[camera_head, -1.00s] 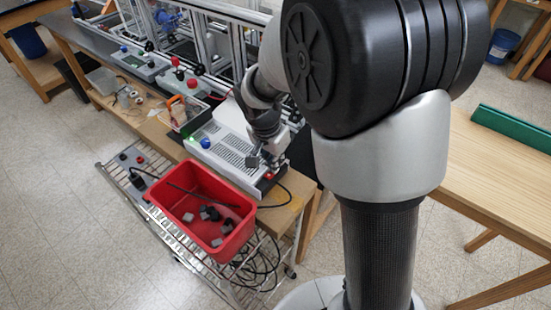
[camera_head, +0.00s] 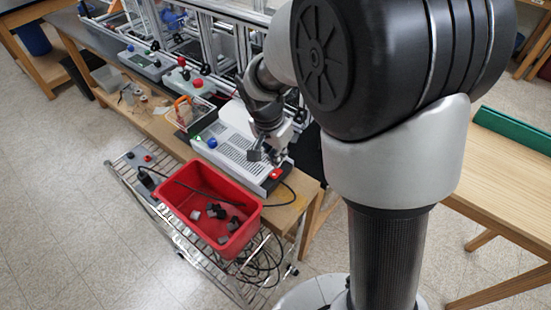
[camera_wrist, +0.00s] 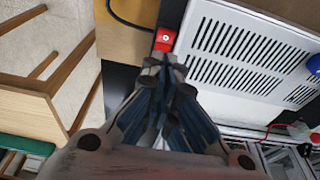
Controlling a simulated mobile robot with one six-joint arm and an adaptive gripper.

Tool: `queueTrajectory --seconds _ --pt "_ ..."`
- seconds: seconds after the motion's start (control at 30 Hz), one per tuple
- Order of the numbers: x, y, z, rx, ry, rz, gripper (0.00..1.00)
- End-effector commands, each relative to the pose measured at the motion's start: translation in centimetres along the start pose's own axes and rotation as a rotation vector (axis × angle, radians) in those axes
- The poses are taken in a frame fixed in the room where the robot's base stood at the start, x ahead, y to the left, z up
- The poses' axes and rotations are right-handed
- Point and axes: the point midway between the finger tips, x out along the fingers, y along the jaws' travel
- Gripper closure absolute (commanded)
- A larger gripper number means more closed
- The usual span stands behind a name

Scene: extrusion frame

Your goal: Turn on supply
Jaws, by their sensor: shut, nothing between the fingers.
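The supply is a white box with a slotted top (camera_head: 240,152) on the end of the wooden bench. It has a blue knob (camera_head: 212,143) at its left and a red switch (camera_head: 276,173) at its right end. In the wrist view, the red switch (camera_wrist: 165,39) lies just beyond my fingertips, beside the slotted cover (camera_wrist: 250,50). My gripper (camera_head: 268,156) is over the right end of the supply; in the wrist view its fingertips (camera_wrist: 163,62) are together and empty. I cannot tell whether they touch the switch.
A red bin (camera_head: 205,208) with small dark and grey parts stands on a wire rack in front of the supply. A black cable (camera_head: 290,192) loops at the supply's right end. Aluminium framing (camera_head: 225,40) stands behind. Another wooden table (camera_head: 500,190) is at right.

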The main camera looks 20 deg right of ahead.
Motion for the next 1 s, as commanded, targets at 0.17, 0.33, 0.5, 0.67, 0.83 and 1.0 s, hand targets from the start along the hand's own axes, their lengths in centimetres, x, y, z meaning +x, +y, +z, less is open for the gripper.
queueTrajectory --seconds 0.17,0.33,0.5,0.67,0.83,1.0 --pt "-4.6 -0.1 -1.4 -0.001 0.003 -0.005 1.00" --pt "-8.0 -0.1 -2.1 0.000 0.002 -0.004 1.00" --pt "-10.1 0.0 -2.5 -0.002 0.001 -0.002 1.00" --pt "-10.8 0.0 -2.6 -0.002 0.001 -0.001 1.00" --pt "-10.8 0.0 -2.6 -0.002 0.000 0.000 1.00" --pt "-10.8 0.0 -2.6 -0.001 0.000 -0.001 1.00"
